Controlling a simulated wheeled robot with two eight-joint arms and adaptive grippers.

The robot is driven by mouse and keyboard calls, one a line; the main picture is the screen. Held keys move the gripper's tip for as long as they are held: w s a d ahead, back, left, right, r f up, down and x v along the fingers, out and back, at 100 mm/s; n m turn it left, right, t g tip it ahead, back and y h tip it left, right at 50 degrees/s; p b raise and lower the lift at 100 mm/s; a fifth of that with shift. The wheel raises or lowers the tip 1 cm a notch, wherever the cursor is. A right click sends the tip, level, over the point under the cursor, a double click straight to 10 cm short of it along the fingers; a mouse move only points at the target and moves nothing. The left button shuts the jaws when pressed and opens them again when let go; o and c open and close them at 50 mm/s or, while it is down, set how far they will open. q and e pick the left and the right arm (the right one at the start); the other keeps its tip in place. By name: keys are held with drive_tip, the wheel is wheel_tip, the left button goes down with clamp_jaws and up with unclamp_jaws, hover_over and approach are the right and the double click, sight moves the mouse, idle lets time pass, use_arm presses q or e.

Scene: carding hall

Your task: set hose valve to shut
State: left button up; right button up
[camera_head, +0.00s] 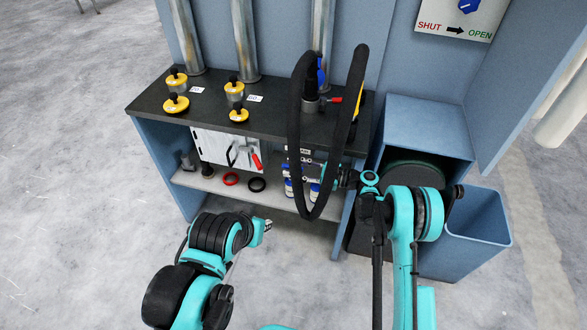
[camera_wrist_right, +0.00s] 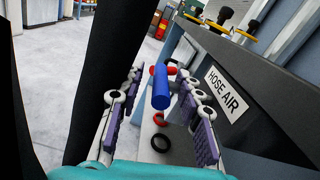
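A blue cylindrical handle (camera_wrist_right: 160,88) shows in the right wrist view, beside the HOSE AIR label (camera_wrist_right: 226,93) on the bench edge; I take it for the hose valve handle. My right gripper (camera_wrist_right: 163,115) is open, with its purple finger pads on either side of the handle and gaps visible. In the head view the right gripper (camera_head: 328,172) is at the bench front, partly hidden by the looped black hose (camera_head: 294,130), which hides the valve there. My left gripper (camera_head: 267,226) is low in front of the bench; its fingers are too small to read.
The bench top (camera_head: 210,113) holds several yellow-topped knobs. A red ring (camera_head: 231,179) and black ring (camera_head: 257,184) lie on the lower shelf. A SHUT-to-OPEN sign (camera_head: 440,27) is on the wall. A blue bin (camera_head: 478,230) stands at right. Floor at left is clear.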

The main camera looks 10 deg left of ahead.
drive_tip(key=d, duration=1.2)
drive_tip(key=shift+s, duration=0.2)
